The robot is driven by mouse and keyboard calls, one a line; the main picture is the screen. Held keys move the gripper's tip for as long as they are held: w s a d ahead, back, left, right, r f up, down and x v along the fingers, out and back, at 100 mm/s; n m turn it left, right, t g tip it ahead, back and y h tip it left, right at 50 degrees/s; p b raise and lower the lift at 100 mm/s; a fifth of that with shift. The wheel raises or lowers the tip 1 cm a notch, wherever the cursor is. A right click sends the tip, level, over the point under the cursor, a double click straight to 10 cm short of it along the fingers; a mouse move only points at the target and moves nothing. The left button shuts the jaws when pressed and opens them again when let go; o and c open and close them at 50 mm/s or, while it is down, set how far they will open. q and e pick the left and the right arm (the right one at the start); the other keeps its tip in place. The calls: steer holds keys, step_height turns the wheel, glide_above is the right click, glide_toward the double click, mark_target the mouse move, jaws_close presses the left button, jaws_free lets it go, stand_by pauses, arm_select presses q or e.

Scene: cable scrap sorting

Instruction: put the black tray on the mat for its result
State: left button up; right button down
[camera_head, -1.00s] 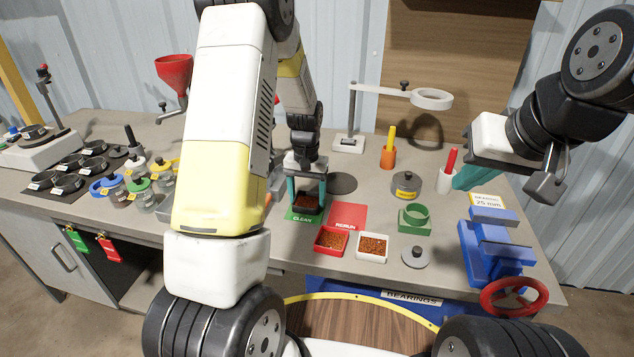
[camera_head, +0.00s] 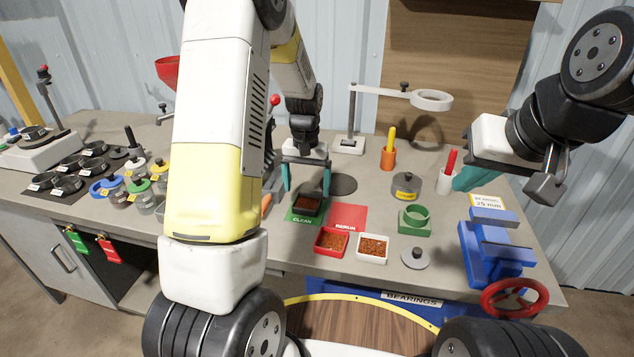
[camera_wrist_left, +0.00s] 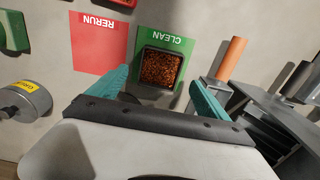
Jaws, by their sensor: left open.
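The black tray (camera_head: 308,204), filled with copper-brown bits, sits on the green CLEAN mat (camera_head: 302,219). In the left wrist view the black tray (camera_wrist_left: 161,66) lies within the green mat (camera_wrist_left: 178,42), apart from both fingers. My left gripper (camera_head: 307,190) is open above the tray, with its teal fingers to either side and nothing held. The red RERUN mat (camera_head: 347,217) is bare, just right of the green one. My right gripper (camera_head: 468,180) is at the right over the bench; its teal fingers are partly hidden, so I cannot see its opening.
A red tray (camera_head: 331,241) and a white tray (camera_head: 372,248), both filled with bits, stand at the front. A magnifier stand (camera_head: 350,143) is behind.

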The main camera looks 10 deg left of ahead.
mark_target(307, 204)
arm_select(q)
steer(key=s+r+t+h, duration=0.1)
steer(key=s+r+t, duration=0.1)
steer(key=s+r, duration=0.6)
steer(key=s+r+t+h, duration=0.1)
steer(key=s+r, duration=0.2)
steer(key=r, duration=0.9)
steer(key=s+d+r+t, duration=0.2)
steer(key=s+t, duration=0.1)
steer(key=s, duration=1)
steer(key=shift+s+r, duration=0.15)
steer(key=shift+r, duration=0.2)
steer(key=shift+d, duration=0.1)
